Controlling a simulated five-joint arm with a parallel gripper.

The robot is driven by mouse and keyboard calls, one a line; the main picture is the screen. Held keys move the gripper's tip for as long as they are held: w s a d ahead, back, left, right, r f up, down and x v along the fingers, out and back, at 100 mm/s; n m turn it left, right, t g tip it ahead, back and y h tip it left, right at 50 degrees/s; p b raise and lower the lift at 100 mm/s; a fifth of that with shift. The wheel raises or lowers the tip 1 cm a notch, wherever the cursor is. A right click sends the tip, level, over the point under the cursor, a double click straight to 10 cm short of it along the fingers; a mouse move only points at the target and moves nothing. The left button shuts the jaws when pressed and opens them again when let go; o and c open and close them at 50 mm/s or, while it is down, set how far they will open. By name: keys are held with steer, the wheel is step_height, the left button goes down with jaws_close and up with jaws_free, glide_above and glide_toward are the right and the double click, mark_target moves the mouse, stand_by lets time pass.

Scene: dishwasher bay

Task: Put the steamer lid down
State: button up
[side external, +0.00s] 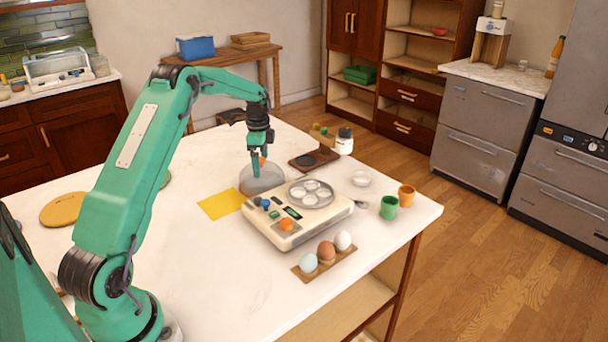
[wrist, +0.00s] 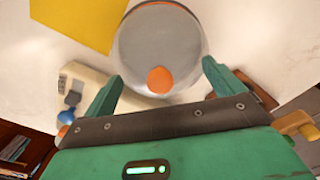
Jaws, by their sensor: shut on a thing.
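The steamer lid is a clear dome with an orange knob, right of the yellow sheet in the side external view (side external: 262,183) and at the top middle of the wrist view (wrist: 160,45). My gripper (side external: 258,166) comes down from above and is shut on the lid by its knob. The wrist view shows the fingers (wrist: 160,82) on either side of the knob. The lid is at or just above the tabletop; I cannot tell whether it touches. The cream egg steamer (side external: 290,229) stands in front and to the right, its round tray (side external: 311,195) uncovered with several white rounds.
The yellow sheet (side external: 221,203) lies flat left of the lid.

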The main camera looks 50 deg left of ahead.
steer(key=o, duration=0.9)
steer(key=shift+o, duration=0.2)
steer(key=shift+r, duration=0.1)
step_height(320, 180, up, 12)
stand_by(0.4)
